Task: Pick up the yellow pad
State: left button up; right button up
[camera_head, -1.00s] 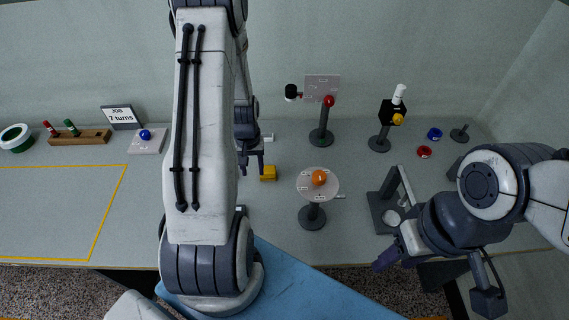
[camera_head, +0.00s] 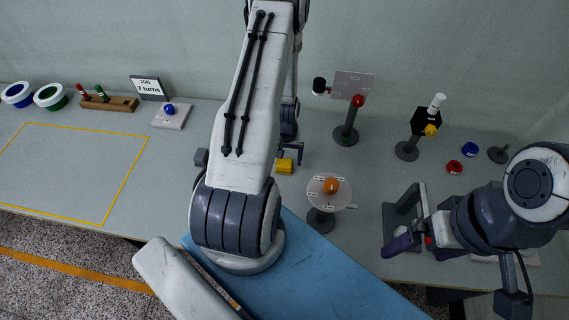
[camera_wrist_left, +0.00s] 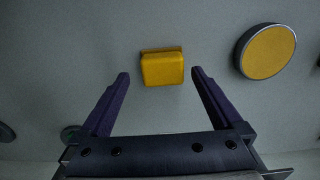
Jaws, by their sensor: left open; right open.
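The yellow pad (camera_head: 285,166) is a small block lying on the grey table, below my left gripper (camera_head: 290,156) in the head view. In the left wrist view the pad (camera_wrist_left: 162,68) is a rounded yellow square just beyond the fingertips, roughly centred between them. The left gripper (camera_wrist_left: 160,76) is open, with nothing between its fingers. My right gripper (camera_head: 452,278) is open and empty at the table's front right, far from the pad.
A round disc stand with an orange knob (camera_head: 330,187) stands right of the pad. A round yellow-faced disc (camera_wrist_left: 268,50) lies right of it in the wrist view. Behind are a red-knobbed post (camera_head: 350,120) and a black-headed post (camera_head: 426,122). The yellow-outlined area (camera_head: 122,179) at left is empty.

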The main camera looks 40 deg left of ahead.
aim_at(284, 162)
pick_arm(q)
jog(key=shift+s+a+f, duration=0.15)
jog(key=shift+f, duration=1.6)
jog(key=c, duration=1.4)
jog(key=shift+r, duration=1.35)
jog(key=shift+r+b, duration=0.5)
jog(key=shift+r, duration=0.15)
jog(key=d+r+b, duration=0.1)
jog(key=d+r, duration=0.1)
jog(key=d, duration=0.2)
jog(key=d+r+b, duration=0.1)
jog(key=d+r, duration=0.1)
jog(key=d, duration=0.1)
jog(key=s+d+r+b, duration=0.1)
jog(key=d+r, duration=0.2)
jog(key=d, duration=0.1)
jog(key=shift+s+d, duration=0.1)
jog(key=shift+d, duration=0.25)
